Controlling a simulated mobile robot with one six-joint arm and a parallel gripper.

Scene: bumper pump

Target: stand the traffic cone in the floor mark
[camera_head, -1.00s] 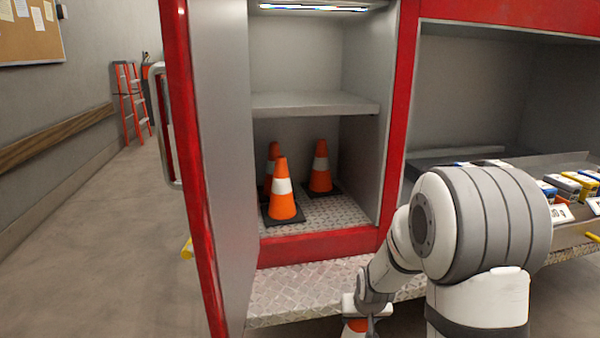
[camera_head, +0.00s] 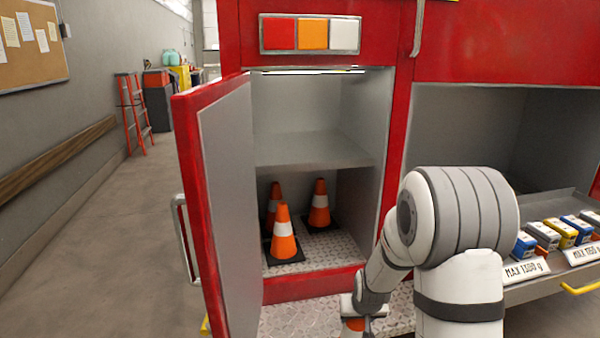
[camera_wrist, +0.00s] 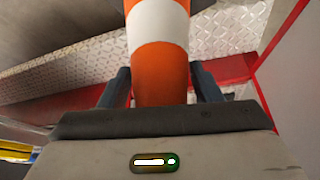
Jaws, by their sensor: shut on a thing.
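My gripper (camera_wrist: 161,86) is shut on an orange and white traffic cone (camera_wrist: 158,55), with one finger on each side of it. The wrist view shows only part of this cone; its base is out of view. In the head view my gripper (camera_head: 362,310) is low, in front of the diamond-plate step, and only a small orange bit of the held cone (camera_head: 355,325) shows. Several other cones (camera_head: 283,235) stand upright on dark bases in the open cabinet. The floor mark is not in view.
The cabinet door (camera_head: 222,215) stands open on the left. A drawer (camera_head: 545,288) with small coloured boxes juts out at the right. The step (camera_head: 300,318) runs below the cabinet. Bare floor (camera_head: 110,240) lies left of the door; an orange ladder (camera_head: 134,110) stands farther back.

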